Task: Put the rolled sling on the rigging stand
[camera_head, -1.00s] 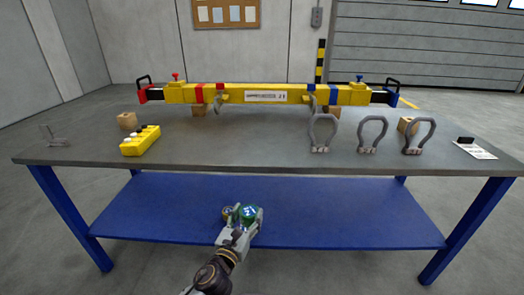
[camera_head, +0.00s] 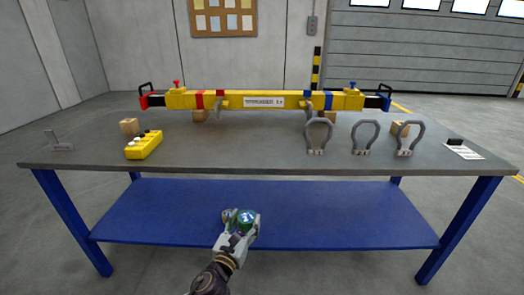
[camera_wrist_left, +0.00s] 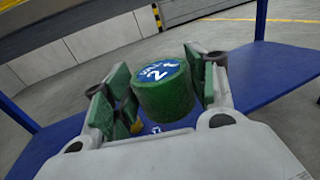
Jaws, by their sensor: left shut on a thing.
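The rolled sling is a green roll (camera_head: 246,217) with a blue and white label on its end. My left gripper (camera_head: 238,221) is shut on it in front of the table, at the height of the blue lower shelf in the head view. In the left wrist view the roll (camera_wrist_left: 165,95) sits between the two fingers (camera_wrist_left: 163,95), label end up and slightly tilted. A grey-topped stand with blue legs (camera_head: 250,165) fills the middle of the head view; I cannot tell surely that it is the rigging stand. My right gripper is out of view.
A yellow spreader beam (camera_head: 240,100) rests on wooden blocks along the table's back. Several grey shackles, one being this shackle (camera_head: 364,137), stand at the right. A yellow control box (camera_head: 144,145) is at the left. The lower blue shelf (camera_head: 330,215) is bare.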

